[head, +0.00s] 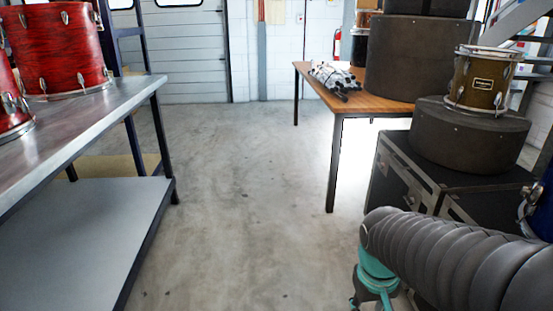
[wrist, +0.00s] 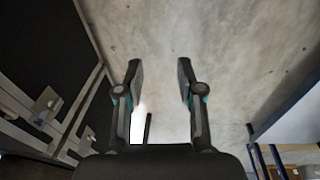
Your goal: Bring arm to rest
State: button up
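My gripper (wrist: 158,75) shows in the wrist view with its two dark fingers spread apart. It is open, and nothing is between the fingers but a view of the grey concrete floor. In the head view my dark ribbed arm (head: 455,255) reaches in from the lower right, with a teal wrist part (head: 376,272) at its end. The fingers are mostly below the bottom edge of the head view.
A metal bench (head: 85,125) with red drums (head: 60,45) stands at left. At right are a wooden table (head: 375,98), a black flight case (head: 425,185), a round case (head: 470,135) and a small drum (head: 482,80). The floor (head: 240,190) between is clear.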

jog(key=s+a+r+t, duration=0.2)
jog(key=s+r+t, duration=0.2)
jog(key=r, duration=0.5)
jog(key=shift+s+a+t+y, duration=0.15)
jog(key=shift+s+t+y, duration=0.15)
jog(key=shift+s+y, duration=0.15)
jog(key=shift+m, duration=0.3)
